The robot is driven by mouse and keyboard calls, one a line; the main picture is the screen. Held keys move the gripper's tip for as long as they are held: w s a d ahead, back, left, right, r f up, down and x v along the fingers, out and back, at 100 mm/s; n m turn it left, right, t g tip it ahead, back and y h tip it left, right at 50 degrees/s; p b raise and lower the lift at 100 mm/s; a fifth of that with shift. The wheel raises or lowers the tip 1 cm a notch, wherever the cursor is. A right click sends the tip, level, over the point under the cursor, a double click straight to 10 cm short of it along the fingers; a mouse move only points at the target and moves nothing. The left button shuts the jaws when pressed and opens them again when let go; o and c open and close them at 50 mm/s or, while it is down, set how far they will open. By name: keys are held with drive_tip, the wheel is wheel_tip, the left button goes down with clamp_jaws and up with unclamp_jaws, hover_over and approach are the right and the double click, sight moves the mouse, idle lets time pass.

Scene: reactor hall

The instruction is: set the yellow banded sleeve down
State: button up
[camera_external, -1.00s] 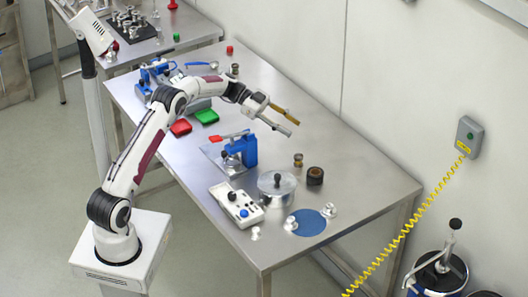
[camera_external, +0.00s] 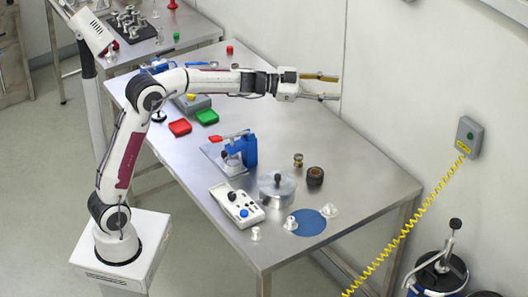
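My gripper (camera_external: 338,87) is at the end of the stretched arm, raised above the back of the steel table (camera_external: 345,200) and pointing right toward the wall. Its two long fingers, one golden-brown and one grey, are spread apart and I see nothing between them. I cannot pick out a yellow band on any sleeve. A small brass-coloured piece (camera_external: 298,160) stands upright on the table, well below the gripper. A wider dark cylinder with a brown top (camera_external: 315,176) stands beside it, apart from it.
A blue-and-red clamp device (camera_external: 247,150), a lidded metal pot (camera_external: 277,188), a white control box (camera_external: 237,207) and a blue disc (camera_external: 307,222) stand toward the front. The table's right side is clear.

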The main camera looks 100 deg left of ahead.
drive_tip(key=s+d+n+g+y, duration=0.1)
drive_tip(key=s+d+n+g, duration=0.1)
drive_tip(key=s+d, duration=0.5)
drive_tip(key=s+d+n+g+y, duration=0.1)
drive_tip(key=s+d+n+g, duration=0.15)
drive_tip(key=d, duration=0.95)
drive_tip(key=s+d+f+m+g+h, duration=0.1)
drive_tip(key=s+d+f+g+h, duration=0.1)
drive_tip(key=s+d+f, duration=0.4)
drive_tip(key=s+d+f+g+h, duration=0.2)
drive_tip(key=s+d+f, duration=0.4)
drive_tip(key=s+d, duration=0.4)
drive_tip(key=s+d+f+m+g+h, duration=0.1)
drive_tip(key=s+d+f, duration=0.5)
drive_tip(key=s, duration=0.6)
drive_tip(key=shift+s+d+f+m+g+h, duration=0.2)
drive_tip(key=shift+s+d+m+g+h, duration=0.3)
drive_tip(key=shift+d, duration=0.75)
